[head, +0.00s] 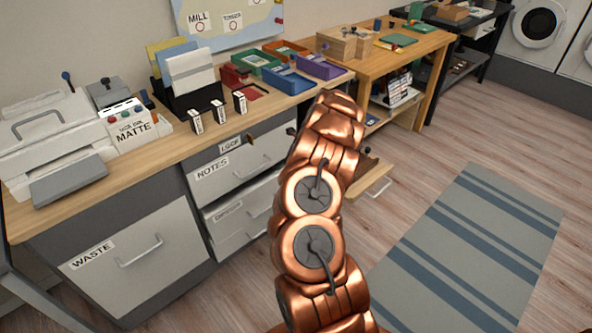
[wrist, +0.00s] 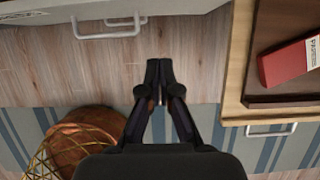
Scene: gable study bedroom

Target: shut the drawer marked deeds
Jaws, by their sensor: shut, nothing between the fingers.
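No label reading deeds is legible in either view. In the head view, a pulled-out drawer (head: 374,186) shows to the right of my arm, low beside the cabinet; my arm hides part of the cabinet. In the wrist view, my gripper (wrist: 159,68) is shut and empty, over the floor. To its right is an open wooden drawer or tray (wrist: 238,100) with a pale handle (wrist: 271,131) on its front edge and a red box (wrist: 289,62) inside. At the top, a pale drawer front (wrist: 170,8) with a handle (wrist: 108,30) lies beyond the fingertips. My gripper is hidden in the head view.
Drawers marked notes (head: 235,165) and waste (head: 130,250) look closed. A small label (head: 228,211) below notes is too small to read. A wire basket (wrist: 75,145) stands at the lower left of the wrist view. A striped rug (head: 470,250) lies on open floor.

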